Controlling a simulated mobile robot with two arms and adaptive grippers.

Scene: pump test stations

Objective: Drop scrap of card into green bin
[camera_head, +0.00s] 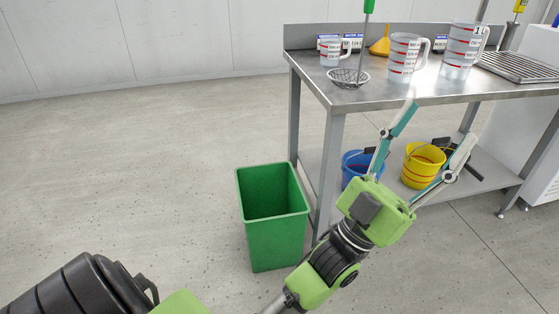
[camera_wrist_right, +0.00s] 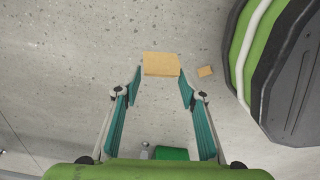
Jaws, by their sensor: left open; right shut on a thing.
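The scrap of card (camera_wrist_right: 161,64) is a tan rectangle between the fingertips of my right gripper (camera_wrist_right: 160,78) in the right wrist view. That gripper is shut on it, above the speckled floor. The green bin (camera_head: 275,240) stands upright on the floor in the head view, left of the steel table, and the inside that shows looks empty. My left gripper (camera_head: 441,116) is open and empty in front of the table, to the right of the bin. My right gripper is out of the head view.
The steel table (camera_head: 340,98) carries measuring jugs (camera_head: 404,58), a wire strainer (camera_head: 348,78) and a yellow funnel (camera_head: 380,46). Blue (camera_head: 354,168) and yellow (camera_head: 422,165) buckets stand on its lower shelf. Floor left of the bin is clear.

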